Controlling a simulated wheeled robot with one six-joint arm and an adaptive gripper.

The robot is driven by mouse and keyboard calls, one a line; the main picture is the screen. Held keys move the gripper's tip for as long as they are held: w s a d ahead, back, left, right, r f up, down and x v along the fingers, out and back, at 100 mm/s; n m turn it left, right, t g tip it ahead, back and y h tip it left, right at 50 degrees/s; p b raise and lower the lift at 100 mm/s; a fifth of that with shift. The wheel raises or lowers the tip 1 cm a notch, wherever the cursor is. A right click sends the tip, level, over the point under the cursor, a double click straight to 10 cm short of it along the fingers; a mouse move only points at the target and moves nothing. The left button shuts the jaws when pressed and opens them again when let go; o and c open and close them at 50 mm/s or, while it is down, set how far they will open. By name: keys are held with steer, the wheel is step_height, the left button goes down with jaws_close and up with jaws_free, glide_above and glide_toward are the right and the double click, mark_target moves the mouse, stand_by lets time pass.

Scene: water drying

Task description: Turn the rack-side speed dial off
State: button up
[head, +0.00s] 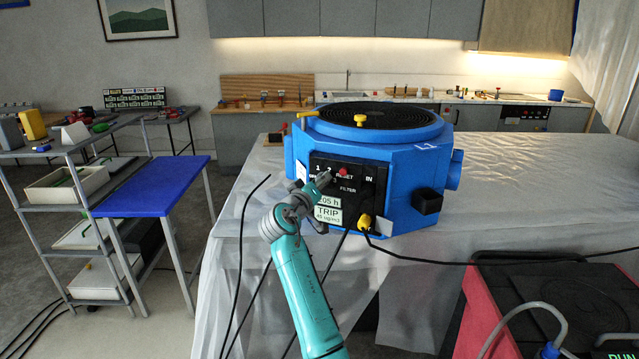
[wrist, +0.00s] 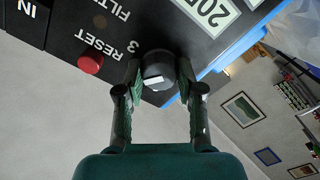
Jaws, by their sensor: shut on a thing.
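The blue air machine (head: 420,185) stands on the sheet-covered table, its black control panel (head: 372,205) facing me. My gripper (head: 320,182) is at the upper left of this panel. In the wrist view, which shows the panel upside down, my gripper (wrist: 158,82) has its two fingers on either side of a round black dial (wrist: 157,66) and is shut on it. A white mark shows on the dial's face. A "3" is printed beside the dial; other position marks are hidden or unclear. In the head view the gripper covers the dial.
A red reset button (wrist: 90,64) sits close beside the dial; it also shows in the head view (head: 344,172). A yellow plug (head: 364,222) and black cables hang below. A blue-topped bench (head: 155,185) stands left, a red cart (head: 500,310) at lower right.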

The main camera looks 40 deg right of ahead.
steer(key=n, duration=2.5)
steer(key=shift+f, duration=0.2)
stand_by(0.4)
steer(key=o, duration=1.2)
steer(key=shift+c, duration=0.2)
steer(key=v, duration=1.2)
